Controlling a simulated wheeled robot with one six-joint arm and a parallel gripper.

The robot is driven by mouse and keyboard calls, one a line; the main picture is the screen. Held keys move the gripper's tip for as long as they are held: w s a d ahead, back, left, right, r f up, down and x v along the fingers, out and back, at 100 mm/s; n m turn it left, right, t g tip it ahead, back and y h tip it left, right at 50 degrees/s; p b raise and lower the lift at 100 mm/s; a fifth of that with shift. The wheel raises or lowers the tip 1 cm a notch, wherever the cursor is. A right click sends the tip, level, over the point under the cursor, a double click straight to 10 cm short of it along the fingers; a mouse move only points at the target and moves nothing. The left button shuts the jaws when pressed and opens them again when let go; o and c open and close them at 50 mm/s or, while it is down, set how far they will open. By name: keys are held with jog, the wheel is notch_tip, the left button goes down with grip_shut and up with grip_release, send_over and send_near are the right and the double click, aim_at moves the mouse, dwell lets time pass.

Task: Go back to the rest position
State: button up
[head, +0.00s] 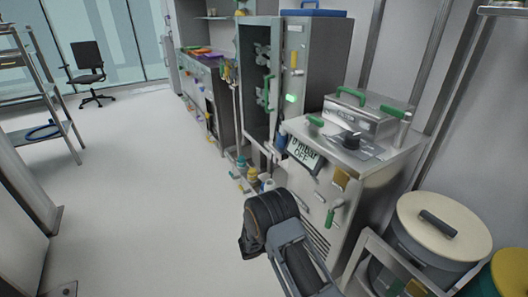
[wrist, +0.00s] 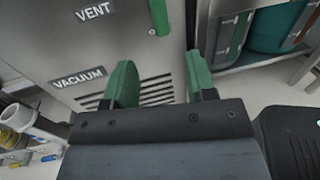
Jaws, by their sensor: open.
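My gripper (wrist: 160,84) shows in the wrist view with two green fingers spread apart and nothing between them. It is in front of the steel machine's front panel, near the vent slots below the "VENT" and "VACUUM" labels. In the head view my dark arm is folded low in front of the same steel machine (head: 325,205); the fingers are hidden there. The machine has a display reading "OFF" (head: 303,153) and a green-handled lid box (head: 365,115) on top.
A tall grey cabinet (head: 320,60) with an open front stands behind the machine. A bin with a cream lid (head: 440,225) stands by a metal frame at right. Bottles (head: 252,175) stand low beside the machine. The floor (head: 130,180) at left is clear; a shelf rack (head: 62,115) stands farther left.

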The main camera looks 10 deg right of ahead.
jog(key=s+f+m+g+y, duration=0.3)
jog(key=s+m+g, duration=0.1)
jog(key=s, duration=0.2)
jog(key=s+a+r+m+g+y+p, duration=0.1)
jog(key=s+r+m+g+y+p, duration=0.2)
jog(key=s+r+m+y+p, duration=0.5)
jog(key=s+a+r+m+t+y+p, duration=0.1)
jog(key=r+p, duration=0.3)
jog(key=r, duration=0.9)
jog(key=s+r+m+t+y+p, duration=0.2)
jog(key=r+m+t+y+p, duration=0.1)
jog(key=r, duration=1)
jog(key=s+a+r+m+t+y+p, duration=0.1)
jog(key=s+r+m+t+y+p, duration=0.1)
jog(key=r+p, duration=0.5)
notch_tip(320, 180, up, 6)
jog(key=shift+s+a+r+m+t+y, duration=0.1)
jog(key=shift+s+a+m+t+y, duration=0.4)
jog(key=shift+m, duration=0.7)
jog(key=shift+w+d, duration=0.1)
jog(key=shift+d, duration=0.1)
